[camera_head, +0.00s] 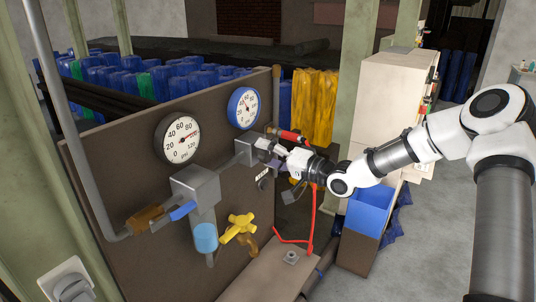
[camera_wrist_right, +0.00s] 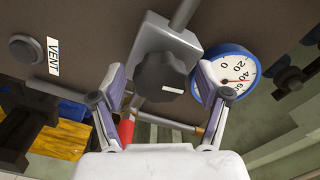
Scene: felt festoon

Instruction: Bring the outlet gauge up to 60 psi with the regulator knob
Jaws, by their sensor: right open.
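The black regulator knob (camera_wrist_right: 160,82), with a white mark on its face, sits on a grey regulator body (camera_wrist_right: 160,40) in the right wrist view. My right gripper (camera_wrist_right: 158,92) is open, with one finger on each side of the knob. I cannot tell whether either finger touches it. In the head view my right gripper (camera_head: 281,153) is at the grey regulator (camera_head: 247,151), hiding most of the knob. The blue-rimmed gauge (camera_head: 243,108) is above the regulator. It also shows in the right wrist view (camera_wrist_right: 228,72), its red needle short of 60; the exact reading is unclear. My left gripper is out of view.
A larger black-rimmed gauge (camera_head: 178,138) is to the left on the brown panel (camera_head: 130,240). Below are a grey block (camera_head: 195,186), a blue lever and a yellow valve handle (camera_head: 239,229). A VENT label (camera_wrist_right: 53,55) adjoins a dark button (camera_wrist_right: 26,49). A red hose (camera_head: 312,220) hangs nearby.

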